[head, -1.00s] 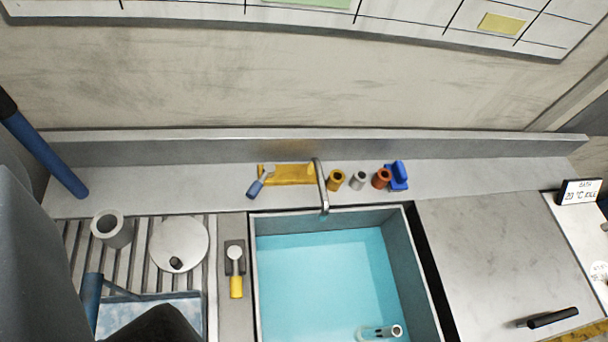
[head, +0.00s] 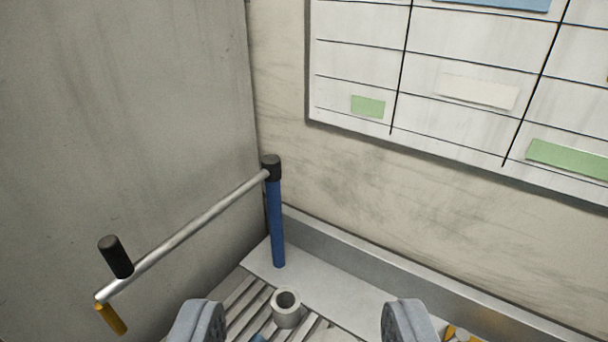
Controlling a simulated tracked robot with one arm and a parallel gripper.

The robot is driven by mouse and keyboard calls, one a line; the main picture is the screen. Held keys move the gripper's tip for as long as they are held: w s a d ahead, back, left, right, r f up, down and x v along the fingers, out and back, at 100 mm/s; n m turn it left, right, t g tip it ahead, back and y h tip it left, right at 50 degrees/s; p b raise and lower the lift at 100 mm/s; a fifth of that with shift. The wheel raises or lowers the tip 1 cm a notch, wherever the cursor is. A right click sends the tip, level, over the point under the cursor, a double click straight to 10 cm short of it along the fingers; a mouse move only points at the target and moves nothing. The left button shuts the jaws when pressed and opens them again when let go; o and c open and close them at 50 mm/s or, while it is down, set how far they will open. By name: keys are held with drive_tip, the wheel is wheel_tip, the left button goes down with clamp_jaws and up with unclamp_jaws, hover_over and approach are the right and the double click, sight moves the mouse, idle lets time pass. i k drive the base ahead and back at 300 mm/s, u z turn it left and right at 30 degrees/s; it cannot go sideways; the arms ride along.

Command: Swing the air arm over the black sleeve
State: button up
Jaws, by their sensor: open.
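The air arm (head: 185,235) is a thin silver bar. It runs from the black cap of a blue post (head: 276,222) down and out to the lower left. Near its outer end stand a black grip (head: 116,257) and a yellow nozzle (head: 111,319) that points down. My gripper (head: 303,322) is open and empty at the bottom edge, its two grey fingers wide apart. The air arm is to the left of my gripper, and nothing touches it. I cannot make out a separate black sleeve in the present view.
A grey hollow cylinder (head: 286,311) stands on the slatted drainer (head: 245,303), seen between my fingers. A wall (head: 110,130) rises close on the left. A back ledge (head: 350,290) and a board (head: 460,75) are behind. Small yellow pieces show at lower right.

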sight(110, 247)
drive_tip(key=k, duration=1.3)
drive_tip(key=i, duration=0.7)
drive_tip(key=u, duration=0.4)
